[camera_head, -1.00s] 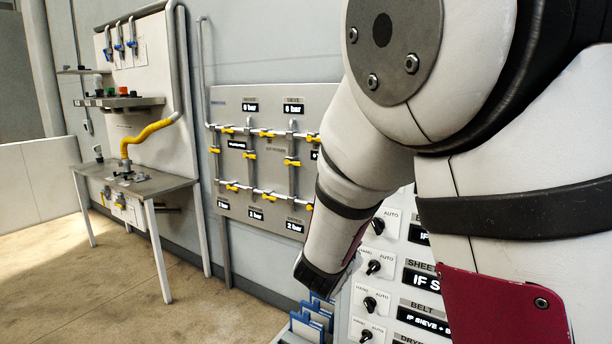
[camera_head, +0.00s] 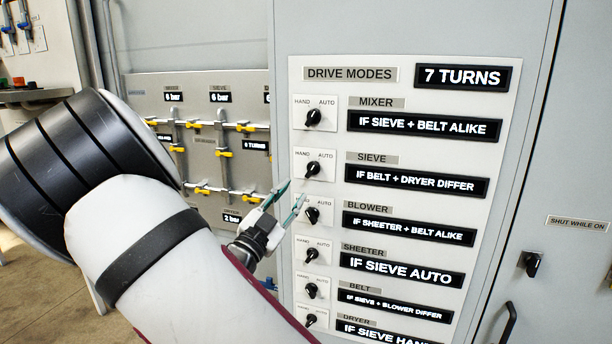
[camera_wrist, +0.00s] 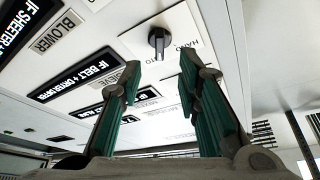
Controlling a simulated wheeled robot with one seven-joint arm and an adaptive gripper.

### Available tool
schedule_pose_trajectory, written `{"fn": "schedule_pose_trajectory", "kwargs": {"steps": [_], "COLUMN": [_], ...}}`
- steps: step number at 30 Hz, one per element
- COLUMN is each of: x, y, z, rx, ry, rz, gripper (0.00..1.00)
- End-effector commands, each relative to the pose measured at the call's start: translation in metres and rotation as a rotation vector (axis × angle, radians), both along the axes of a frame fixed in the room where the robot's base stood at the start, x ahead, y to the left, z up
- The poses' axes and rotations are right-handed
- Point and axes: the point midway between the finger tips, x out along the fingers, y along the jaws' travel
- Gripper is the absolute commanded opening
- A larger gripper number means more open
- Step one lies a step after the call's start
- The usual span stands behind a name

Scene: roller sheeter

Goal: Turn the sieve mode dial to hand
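The sieve mode dial (camera_head: 313,169) is a black knob on a white plate marked HAND and AUTO, left of the SIEVE label (camera_head: 378,158). Its handle appears tilted to the upper right, toward AUTO. My gripper (camera_head: 295,191) is just below and left of it, fingers apart and pointing up and right. In the wrist view my gripper (camera_wrist: 160,64) is open, with green-padded fingers and nothing between them. A black dial (camera_wrist: 159,42) shows beyond the gap between the tips, apart from them. It seems to line up with the sieve's display, but I cannot tell for sure.
The mixer dial (camera_head: 313,117) is above, and the blower dial (camera_head: 312,215) is close below my fingertips. More dials continue down the white drive modes panel (camera_head: 490,150). A pipe board (camera_head: 200,150) with yellow valves stands behind on the left.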

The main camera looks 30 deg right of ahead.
Motion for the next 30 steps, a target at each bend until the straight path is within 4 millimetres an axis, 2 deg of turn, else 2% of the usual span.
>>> {"fn": "schedule_pose_trajectory", "kwargs": {"steps": [6, 12, 18, 26, 30], "x": [0.017, 0.029, 0.034, 0.034, 0.034], "y": [-0.037, -0.059, -0.068, -0.068, -0.068], "z": [0.015, 0.023, 0.027, 0.027, 0.027], "rx": [0.0, 0.001, 0.001, 0.001, 0.001], "ry": [-0.001, 0.001, 0.001, 0.001, 0.001], "rz": [-0.001, 0.0, 0.001, 0.001, 0.001], "gripper": [0.31, 0.31, 0.31, 0.31, 0.0]}}
